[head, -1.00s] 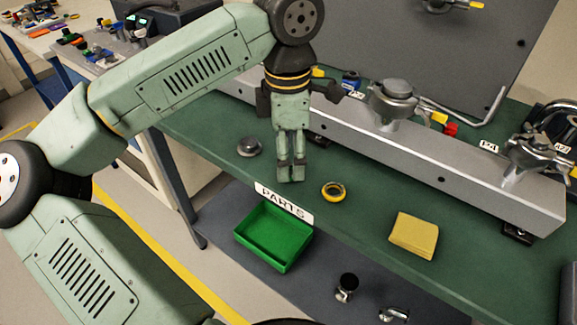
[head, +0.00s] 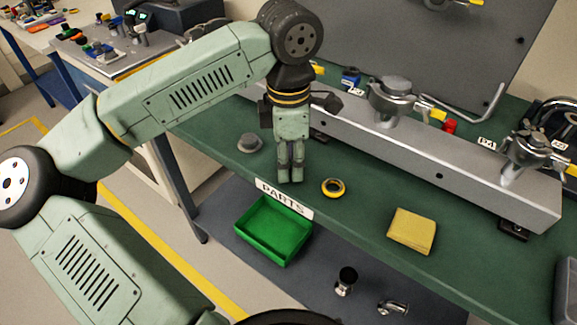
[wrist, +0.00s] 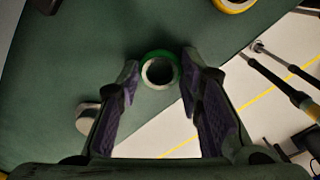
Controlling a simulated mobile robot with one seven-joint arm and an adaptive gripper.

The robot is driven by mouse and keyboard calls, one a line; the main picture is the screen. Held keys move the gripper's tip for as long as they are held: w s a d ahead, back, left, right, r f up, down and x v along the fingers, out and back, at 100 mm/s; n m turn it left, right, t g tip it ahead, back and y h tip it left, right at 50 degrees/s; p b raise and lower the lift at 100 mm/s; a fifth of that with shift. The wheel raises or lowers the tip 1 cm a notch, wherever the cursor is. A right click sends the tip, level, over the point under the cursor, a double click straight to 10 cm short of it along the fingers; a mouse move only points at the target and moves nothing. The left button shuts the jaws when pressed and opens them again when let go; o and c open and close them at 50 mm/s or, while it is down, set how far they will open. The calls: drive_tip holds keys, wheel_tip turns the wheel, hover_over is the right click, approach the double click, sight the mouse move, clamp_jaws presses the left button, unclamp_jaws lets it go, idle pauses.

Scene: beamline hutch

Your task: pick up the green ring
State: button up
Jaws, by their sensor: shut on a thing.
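My gripper (head: 290,178) points down at the green bench top, close to the bench's front edge, with its fingers close together in the head view. In the wrist view the green ring (wrist: 173,60) sits between the two fingertips, with a pale inner rim and a dark hole. The gripper is shut on it. The ring is hidden by the fingers in the head view, and I cannot tell whether it touches the bench.
A yellow ring (head: 333,188) lies right of the gripper, and a grey knob-like part (head: 249,143) lies left. A yellow pad (head: 411,231) lies farther right. A green parts bin (head: 273,258) is below the bench edge. A metal rail (head: 440,165) runs behind.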

drive_tip(key=shift+r, duration=0.1)
drive_tip(key=shift+r+b, duration=0.4)
drive_tip(key=shift+r, duration=0.15)
wheel_tip(320, 180, up, 2)
drive_tip(key=shift+r+b, duration=0.1)
drive_tip(key=shift+b, duration=0.4)
drive_tip(key=s+b, duration=0.1)
drive_tip(key=s, duration=0.4)
drive_tip(key=s+a+r+b, duration=0.1)
drive_tip(key=s, duration=0.4)
drive_tip(key=s+b, duration=0.2)
drive_tip(key=s, duration=0.4)
drive_tip(key=shift+a+r, duration=0.25)
drive_tip(key=shift+a, duration=0.15)
